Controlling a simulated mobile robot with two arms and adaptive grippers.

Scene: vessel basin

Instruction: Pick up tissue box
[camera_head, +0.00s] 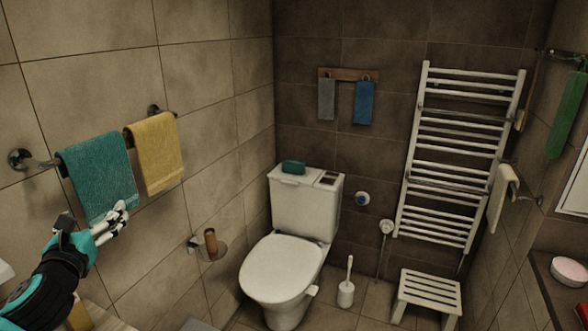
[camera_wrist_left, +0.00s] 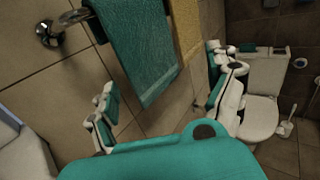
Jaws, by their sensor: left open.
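A small teal box-like thing (camera_head: 293,167), which may be the tissue box, sits on top of the white toilet cistern (camera_head: 304,205). It also shows small in the left wrist view (camera_wrist_left: 247,47). No printing or tissue can be made out on it. My left gripper (camera_head: 122,212) is open and empty, just below the hanging teal towel and far to the left of the cistern. In the left wrist view its two fingers stand wide apart, with the towel (camera_wrist_left: 140,45) beyond them. My right gripper is not in view.
The teal towel (camera_head: 97,180) and a yellow towel (camera_head: 155,153) hang from a wall rail. A toilet roll holder (camera_head: 210,243) sticks out between my gripper and the toilet (camera_head: 282,268). A toilet brush (camera_head: 346,290) and white stool (camera_head: 429,290) stand right of it.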

